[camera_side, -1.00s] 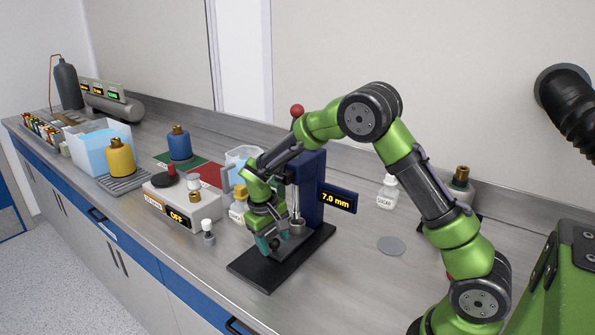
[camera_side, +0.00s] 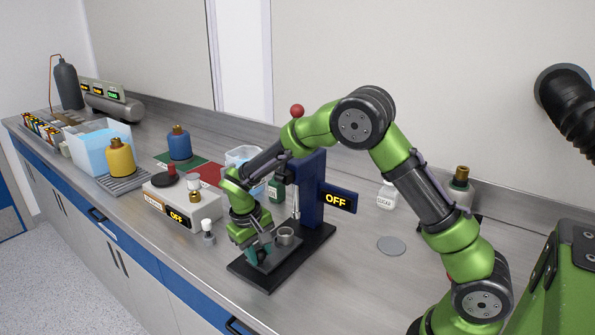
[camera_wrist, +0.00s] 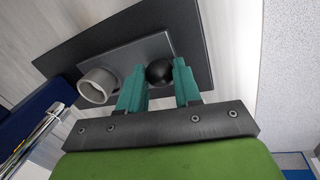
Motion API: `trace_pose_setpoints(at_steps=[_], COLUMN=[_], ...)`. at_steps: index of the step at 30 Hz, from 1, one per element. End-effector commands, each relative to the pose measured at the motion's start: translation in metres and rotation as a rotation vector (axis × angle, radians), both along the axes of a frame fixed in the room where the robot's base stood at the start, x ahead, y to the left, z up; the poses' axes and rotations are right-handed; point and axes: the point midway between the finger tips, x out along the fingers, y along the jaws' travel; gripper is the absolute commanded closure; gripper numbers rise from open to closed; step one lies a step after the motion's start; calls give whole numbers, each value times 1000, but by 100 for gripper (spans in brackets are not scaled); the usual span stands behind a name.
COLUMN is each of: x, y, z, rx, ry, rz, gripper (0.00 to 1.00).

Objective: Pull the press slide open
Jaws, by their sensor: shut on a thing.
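The blue press (camera_side: 312,190) stands on a black base plate (camera_side: 262,282) on the bench, with a red ball on top. Its small display (camera_side: 338,199) reads OFF. The grey slide plate (camera_wrist: 120,53) lies on the base plate and carries a metal cup (camera_side: 285,236), which also shows in the wrist view (camera_wrist: 98,86). A black ball knob (camera_wrist: 159,72) sits at the slide's end. My gripper (camera_wrist: 160,84) has its teal fingers on both sides of the knob, shut on it. In the side view my gripper (camera_side: 257,254) is low over the front of the base.
A white burner box (camera_side: 180,205) reading OFF stands left of the press, with a small vial (camera_side: 208,232) near it. A sugar bottle (camera_side: 387,195) and a grey disc (camera_side: 391,246) lie to the right. The bench right of the base is mostly clear.

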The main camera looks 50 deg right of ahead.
Motion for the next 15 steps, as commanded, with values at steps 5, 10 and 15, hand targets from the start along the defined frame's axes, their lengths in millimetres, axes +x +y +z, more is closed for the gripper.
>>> trace_pose_setpoints(at_steps=[5,10,15], x=[1,0,0], y=[43,57,57], z=[0,1,1], rx=[2,1,1], ry=[-2,-3,-3], rz=[5,2,1], gripper=[100,100,100])
